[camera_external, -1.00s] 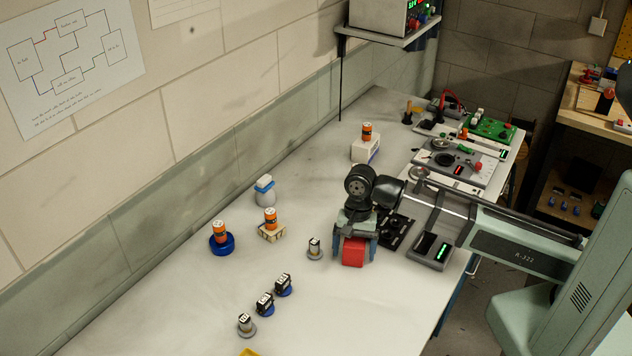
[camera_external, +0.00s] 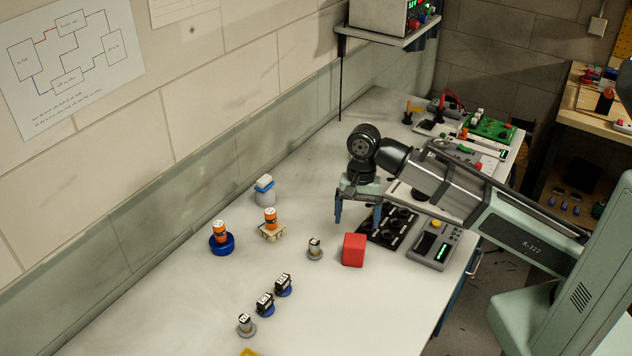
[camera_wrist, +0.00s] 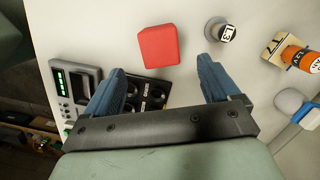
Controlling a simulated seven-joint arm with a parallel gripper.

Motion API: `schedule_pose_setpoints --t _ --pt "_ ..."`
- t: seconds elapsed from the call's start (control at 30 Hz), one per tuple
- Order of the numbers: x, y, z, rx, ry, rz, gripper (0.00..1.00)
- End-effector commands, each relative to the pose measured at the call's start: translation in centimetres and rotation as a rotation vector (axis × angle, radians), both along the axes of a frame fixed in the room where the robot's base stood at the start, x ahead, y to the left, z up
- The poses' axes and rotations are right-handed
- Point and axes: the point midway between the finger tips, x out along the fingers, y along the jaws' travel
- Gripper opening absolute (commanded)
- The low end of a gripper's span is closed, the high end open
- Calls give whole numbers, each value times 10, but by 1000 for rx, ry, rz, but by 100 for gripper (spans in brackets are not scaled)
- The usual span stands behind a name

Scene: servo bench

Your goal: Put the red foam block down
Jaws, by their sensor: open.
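The red foam block (camera_external: 354,250) rests on the white bench top, beside the black socket plate. It also shows in the wrist view (camera_wrist: 159,46), beyond my fingertips and between their lines. My gripper (camera_external: 358,218) is open and empty, raised above the bench and a little behind the block, with clear space between them. In the wrist view both blue fingers of my gripper (camera_wrist: 164,75) are spread wide with nothing between them.
A black plate with round sockets (camera_external: 388,230) and a grey meter (camera_external: 434,245) lie right of the block. A small labelled cylinder (camera_external: 315,248) stands close on its left. An orange cylinder on a wooden piece (camera_external: 270,220) stands farther left.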

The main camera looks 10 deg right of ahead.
Motion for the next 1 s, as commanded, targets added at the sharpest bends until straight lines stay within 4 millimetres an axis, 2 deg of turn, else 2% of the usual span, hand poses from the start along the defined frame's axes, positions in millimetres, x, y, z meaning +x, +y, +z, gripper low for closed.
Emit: schedule_pose_setpoints --t 0.1,0.3,0.87,1.0 --pt "2 0 11 1 0 0 89" --pt "3 -1 19 0 0 0 89" --pt "3 -1 19 0 0 0 89" --pt "14 -5 18 4 -6 -13 89"
